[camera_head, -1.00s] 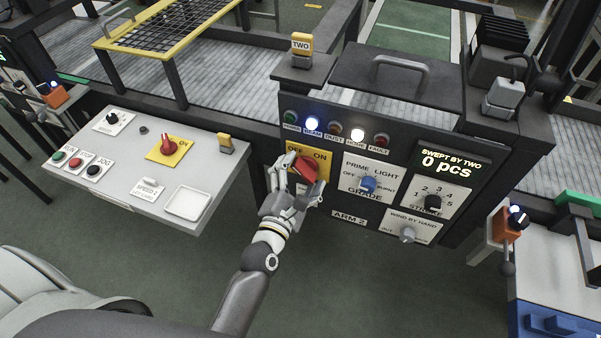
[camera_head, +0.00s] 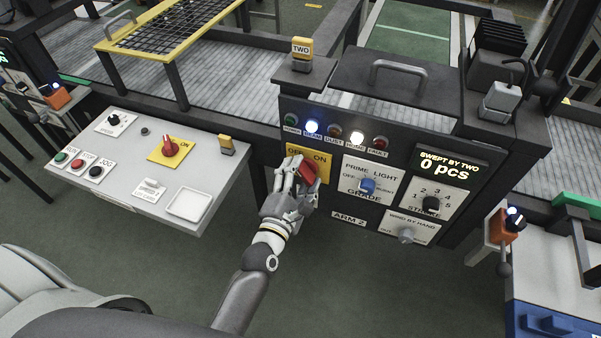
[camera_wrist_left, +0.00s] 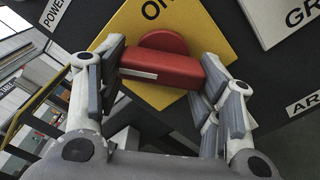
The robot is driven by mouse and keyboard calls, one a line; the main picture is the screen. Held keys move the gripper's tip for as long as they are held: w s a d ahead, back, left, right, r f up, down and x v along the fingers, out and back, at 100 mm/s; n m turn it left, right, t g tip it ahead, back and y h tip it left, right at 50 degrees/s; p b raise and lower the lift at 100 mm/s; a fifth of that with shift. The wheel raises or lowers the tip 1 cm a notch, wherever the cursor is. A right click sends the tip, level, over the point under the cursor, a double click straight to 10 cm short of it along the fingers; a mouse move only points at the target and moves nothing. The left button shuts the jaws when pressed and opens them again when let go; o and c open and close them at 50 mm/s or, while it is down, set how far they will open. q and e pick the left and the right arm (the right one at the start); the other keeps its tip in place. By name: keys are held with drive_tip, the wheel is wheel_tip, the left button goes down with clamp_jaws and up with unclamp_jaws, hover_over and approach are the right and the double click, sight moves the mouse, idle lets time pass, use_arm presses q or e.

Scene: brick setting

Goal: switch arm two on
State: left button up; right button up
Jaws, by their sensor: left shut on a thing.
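The red rotary switch (camera_head: 310,172) sits on a yellow OFF/ON plate (camera_head: 322,157) on the front of the dark machine panel marked ARM 2 (camera_head: 349,218). My left gripper (camera_head: 297,177) is at this switch, with its fingers on either side of the red handle. In the left wrist view the handle (camera_wrist_left: 163,68) lies between the two grey finger pads, and the gripper is shut on it. A white mark shows along the handle. The gripper hides part of the plate, including much of its lower left. My right gripper is not in view.
Lamps above the switch include a lit blue one (camera_head: 312,126) and a lit white one (camera_head: 357,136). The grade knob (camera_head: 367,186) is close on the right. A grey console (camera_head: 125,185) with another red switch (camera_head: 170,148) stands on the left.

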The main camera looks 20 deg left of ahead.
use_arm(q)
drive_tip(key=m, duration=0.1)
drive_tip(key=m+p, duration=0.1)
drive_tip(key=m, duration=0.1)
drive_tip(key=m+p, duration=0.1)
drive_tip(key=shift+r+m, duration=0.3)
drive_tip(key=m+p, duration=0.2)
drive_tip(key=m, duration=0.2)
drive_tip(key=shift+r+m+p, duration=0.15)
drive_tip(key=shift+m+p, duration=0.15)
drive_tip(key=shift+p, duration=0.05)
drive_tip(key=m+p, duration=0.2)
drive_tip(key=m, duration=0.3)
drive_tip(key=shift+m+p, duration=0.35)
drive_tip(key=shift+m, duration=0.45)
drive_tip(key=o, duration=1)
drive_tip(key=shift+d, duration=0.1)
drive_tip(key=s, duration=1.2)
drive_tip(key=shift+a, duration=0.25)
